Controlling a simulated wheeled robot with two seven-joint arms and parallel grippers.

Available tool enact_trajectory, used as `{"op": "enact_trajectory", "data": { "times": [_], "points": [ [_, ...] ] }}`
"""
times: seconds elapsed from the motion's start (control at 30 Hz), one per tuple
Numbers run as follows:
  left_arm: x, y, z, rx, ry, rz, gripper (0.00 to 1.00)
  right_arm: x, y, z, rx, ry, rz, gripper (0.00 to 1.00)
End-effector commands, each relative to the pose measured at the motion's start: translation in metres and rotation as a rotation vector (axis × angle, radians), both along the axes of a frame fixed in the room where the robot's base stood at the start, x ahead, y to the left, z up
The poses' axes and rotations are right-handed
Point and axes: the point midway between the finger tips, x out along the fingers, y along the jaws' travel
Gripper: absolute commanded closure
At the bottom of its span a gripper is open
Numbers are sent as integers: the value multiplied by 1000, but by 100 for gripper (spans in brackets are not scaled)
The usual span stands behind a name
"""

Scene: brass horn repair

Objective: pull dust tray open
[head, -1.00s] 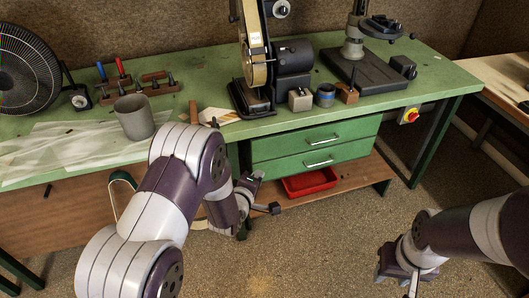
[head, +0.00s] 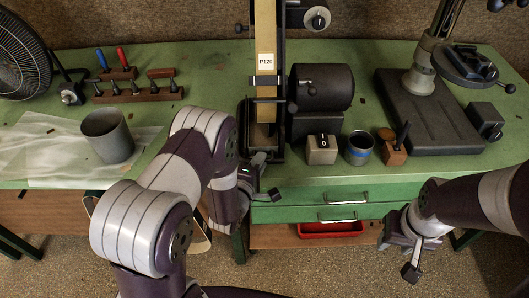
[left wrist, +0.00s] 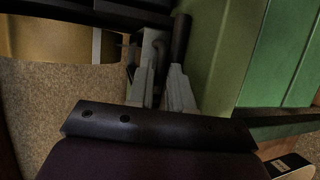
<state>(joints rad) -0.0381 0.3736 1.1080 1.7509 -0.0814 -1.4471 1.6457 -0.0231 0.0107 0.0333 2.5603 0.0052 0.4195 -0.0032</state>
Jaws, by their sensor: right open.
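A red tray (head: 331,229) sits on the low shelf under the two green drawers, its front part showing; I cannot tell whether it is the dust tray. The belt grinder (head: 266,75) stands above, at the bench's front edge. My left gripper (head: 260,172) is at that edge, just below the grinder's base and left of the drawers. In the left wrist view its two grey fingers (left wrist: 163,85) are close together beside a dark rod; I cannot tell whether they hold anything. My right gripper (head: 402,238) is open and empty in front of the drawers' right end.
A grey cup (head: 108,136) stands on the bench at left. Floor in front is clear.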

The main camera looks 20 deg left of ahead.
Motion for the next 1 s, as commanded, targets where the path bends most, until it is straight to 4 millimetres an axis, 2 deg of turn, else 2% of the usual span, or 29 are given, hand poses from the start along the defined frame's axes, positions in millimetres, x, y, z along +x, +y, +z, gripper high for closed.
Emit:
{"op": "enact_trajectory", "data": {
  "times": [0.3,0.37,0.4,1.0],
  "points": [
    [-1,0,0,0,1,0,80,0,0,0,0,0,0,57],
    [-1,0,0,0,1,0,96,0,0,0,0,0,0,57],
    [-1,0,0,0,1,0,100,0,0,0,0,0,0,57],
    [0,0,0,0,0,-2,100,0,0,0,0,0,0,57]
  ]
}}
